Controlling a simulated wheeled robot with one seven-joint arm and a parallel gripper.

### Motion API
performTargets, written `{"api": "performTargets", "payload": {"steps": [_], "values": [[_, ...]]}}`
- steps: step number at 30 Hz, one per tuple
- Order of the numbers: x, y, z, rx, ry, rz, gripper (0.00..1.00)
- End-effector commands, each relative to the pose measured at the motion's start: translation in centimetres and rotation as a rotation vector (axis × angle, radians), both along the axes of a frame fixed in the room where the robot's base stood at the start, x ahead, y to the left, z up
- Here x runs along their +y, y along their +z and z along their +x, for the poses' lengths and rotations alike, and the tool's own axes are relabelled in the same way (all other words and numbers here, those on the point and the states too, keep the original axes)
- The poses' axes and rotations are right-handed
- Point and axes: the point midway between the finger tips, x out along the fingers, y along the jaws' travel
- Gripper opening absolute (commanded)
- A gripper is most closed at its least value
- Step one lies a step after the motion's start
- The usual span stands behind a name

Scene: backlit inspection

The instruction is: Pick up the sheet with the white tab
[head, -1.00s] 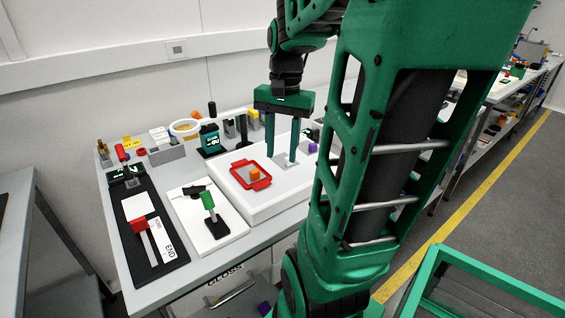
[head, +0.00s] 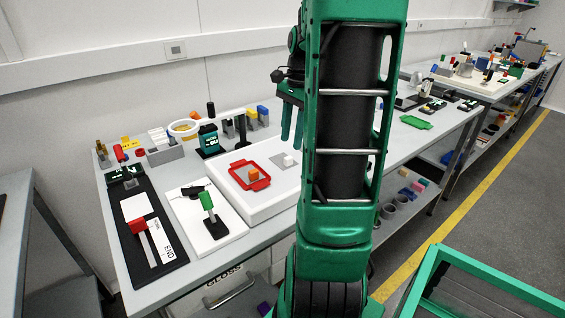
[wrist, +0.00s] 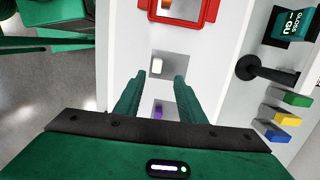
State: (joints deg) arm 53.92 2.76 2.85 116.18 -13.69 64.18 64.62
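The sheet with the white tab is a small grey square (head: 281,166) lying flat on the white raised box (head: 236,208), with a white block-shaped tab (head: 288,160) standing on it. In the wrist view the grey sheet (wrist: 177,68) and its white tab (wrist: 157,65) lie just beyond my fingertips. My gripper (head: 291,141) is open and empty above the box, fingers pointing down, partly hidden by my arm in the head view. In the wrist view my gripper (wrist: 160,77) shows its fingers well apart, with nothing between the tips.
A red frame (head: 265,183) around a grey sheet with an orange tab (head: 253,174) lies left of the white-tab sheet. A purple tab (wrist: 158,111) shows between my fingers in the wrist view. A black post (wrist: 265,73) and several coloured blocks stand along the bench's wall side.

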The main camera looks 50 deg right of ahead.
Motion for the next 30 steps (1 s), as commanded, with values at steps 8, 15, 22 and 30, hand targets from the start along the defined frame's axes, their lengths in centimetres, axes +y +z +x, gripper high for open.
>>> {"api": "performTargets", "payload": {"steps": [8,15,22,30], "values": [[1.2,-2.9,-0.3,0.002,0.0,0.003,0.36],[1.4,-5.1,-0.2,0.001,0.001,0.0,0.36],[1.4,-5.2,-0.2,0.0,0.001,0.0,0.36],[1.4,-5.2,-0.2,0.0,0.001,0.0,0.0]]}}
